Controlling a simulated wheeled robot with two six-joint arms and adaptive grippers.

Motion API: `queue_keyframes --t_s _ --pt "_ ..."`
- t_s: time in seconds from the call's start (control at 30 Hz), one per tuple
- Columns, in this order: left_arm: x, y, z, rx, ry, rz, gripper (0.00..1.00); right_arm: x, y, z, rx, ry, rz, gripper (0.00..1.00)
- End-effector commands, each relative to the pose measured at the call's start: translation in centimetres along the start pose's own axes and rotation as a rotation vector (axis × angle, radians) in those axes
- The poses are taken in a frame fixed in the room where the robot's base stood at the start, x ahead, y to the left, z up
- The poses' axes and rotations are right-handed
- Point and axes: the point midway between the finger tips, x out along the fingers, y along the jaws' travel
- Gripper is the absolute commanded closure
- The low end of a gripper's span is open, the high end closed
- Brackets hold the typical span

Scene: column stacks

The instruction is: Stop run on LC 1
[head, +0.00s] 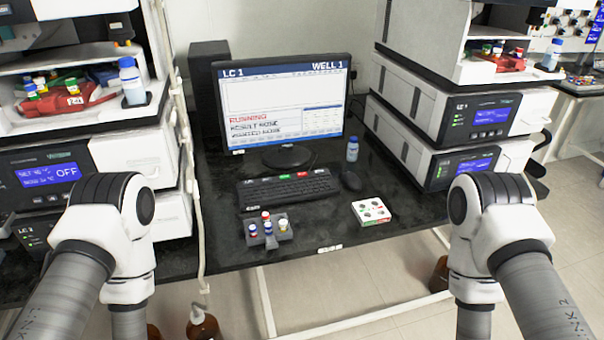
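The monitor (281,103) stands on the dark bench; its screen header reads LC 1 and WELL 1, with RUNNING in red below and smaller lines I cannot read surely. The keyboard (288,190) lies in front of it, with green, red and pale marked keys along its far edge. A module (470,118) in the right stack appears labelled LC 1 and has a lit blue display. Both my arms reach down at the left and right of the head view. Both grippers are out of the frame, so their state is hidden.
A vial rack (268,231) and a white box (371,211) with coloured marks sit near the bench's front edge. A mouse (351,181) and a small bottle (352,149) stand right of the keyboard. Instrument stacks flank the bench. Brown bottles (203,325) stand below.

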Motion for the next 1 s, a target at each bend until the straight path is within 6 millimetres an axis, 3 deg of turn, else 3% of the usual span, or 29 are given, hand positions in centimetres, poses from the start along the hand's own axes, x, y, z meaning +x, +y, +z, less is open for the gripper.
queue_keyframes --t_s 0.13,0.27,1.0 --pt "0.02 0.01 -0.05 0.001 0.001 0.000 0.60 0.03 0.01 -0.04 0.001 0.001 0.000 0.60" --pt "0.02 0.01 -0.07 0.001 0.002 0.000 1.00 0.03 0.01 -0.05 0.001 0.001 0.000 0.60" --pt "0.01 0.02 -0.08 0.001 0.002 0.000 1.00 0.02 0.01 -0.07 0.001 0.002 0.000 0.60"
